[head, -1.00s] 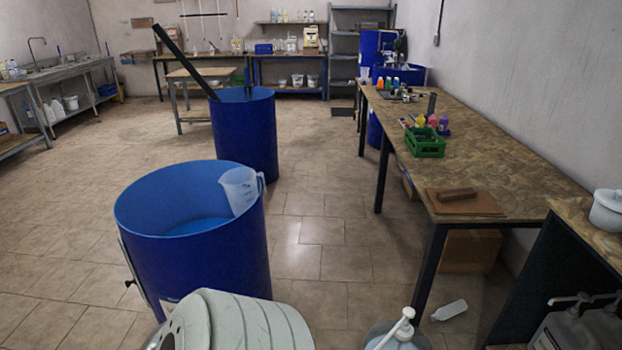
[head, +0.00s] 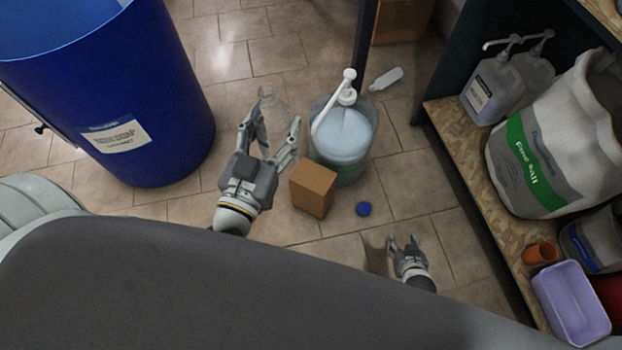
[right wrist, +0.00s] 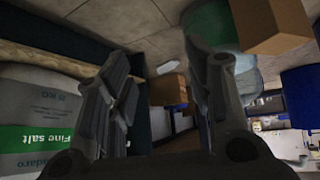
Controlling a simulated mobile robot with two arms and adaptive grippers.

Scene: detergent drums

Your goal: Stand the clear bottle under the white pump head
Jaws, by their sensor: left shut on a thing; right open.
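My left gripper (head: 271,124) is shut on the clear bottle (head: 272,106), which is see-through and roughly upright between the fingers. The white pump head (head: 347,92) sits on a large clear jug (head: 343,135) of pale blue liquid standing on the floor. Its long spout points toward the lower left. The bottle is left of the jug and apart from the spout. A small cardboard box (head: 313,188) stands in front of the jug, near the spout side. My right gripper (head: 406,245) is open and empty, lower right of the box; its spread fingers show in the right wrist view (right wrist: 165,75).
A blue cap (head: 363,209) lies on the floor beside the box. A white bottle (head: 386,79) lies behind the jug. A big blue drum (head: 150,110) stands at left. At right, a low shelf holds a salt bag (head: 550,145), pump canisters (head: 494,88) and a lilac tub (head: 571,300).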

